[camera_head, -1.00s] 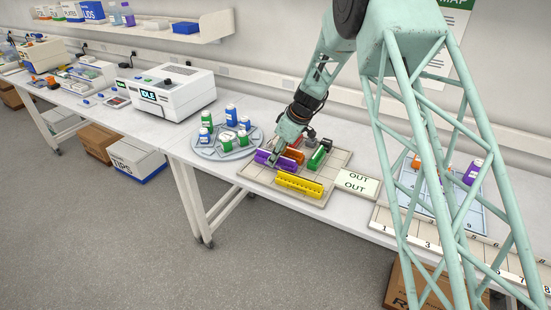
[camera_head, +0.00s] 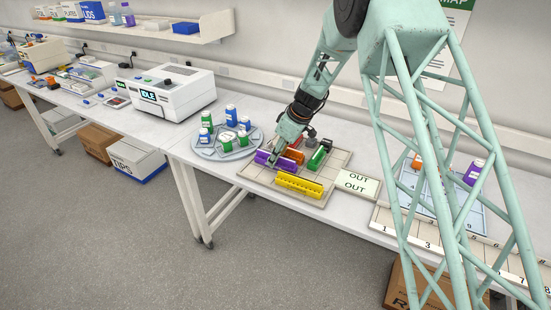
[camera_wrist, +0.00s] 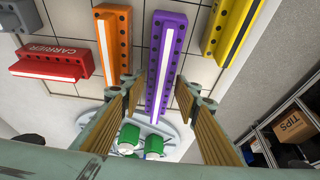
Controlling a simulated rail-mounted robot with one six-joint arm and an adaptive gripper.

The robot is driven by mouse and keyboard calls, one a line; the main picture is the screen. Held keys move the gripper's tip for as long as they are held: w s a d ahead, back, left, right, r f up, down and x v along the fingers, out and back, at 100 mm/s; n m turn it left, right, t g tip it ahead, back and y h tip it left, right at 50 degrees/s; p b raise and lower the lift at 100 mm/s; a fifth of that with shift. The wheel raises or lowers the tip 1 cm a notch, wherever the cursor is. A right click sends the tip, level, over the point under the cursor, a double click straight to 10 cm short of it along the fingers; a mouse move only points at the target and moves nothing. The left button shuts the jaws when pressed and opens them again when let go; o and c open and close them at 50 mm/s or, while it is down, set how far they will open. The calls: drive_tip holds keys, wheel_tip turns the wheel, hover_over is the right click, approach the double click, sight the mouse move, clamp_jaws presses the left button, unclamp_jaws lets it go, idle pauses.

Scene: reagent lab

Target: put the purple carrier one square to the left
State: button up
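The purple carrier (camera_head: 275,161) lies at the left front part of the gridded tray (camera_head: 330,203). In the wrist view the purple carrier (camera_wrist: 165,50) is long, with a white strip and dark holes. My gripper (camera_head: 273,160) is low at the purple carrier; in the wrist view its two fingers (camera_wrist: 160,80) stand apart, one on each side of the carrier's near end. They look open, and I see no clear contact. The fingers partly hide the carrier's surroundings.
An orange carrier (camera_wrist: 110,40) lies left of the purple one in the wrist view, a red carrier (camera_wrist: 55,64) beyond it, and a yellow carrier (camera_wrist: 229,25) to the right. A green carrier (camera_head: 318,158) and a round rack of bottles (camera_head: 206,153) are nearby.

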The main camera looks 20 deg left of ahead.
drive_tip(key=v, duration=1.1)
drive_tip(key=shift+d+r, duration=0.15)
drive_tip(key=shift+r, duration=0.15)
idle(0.7)
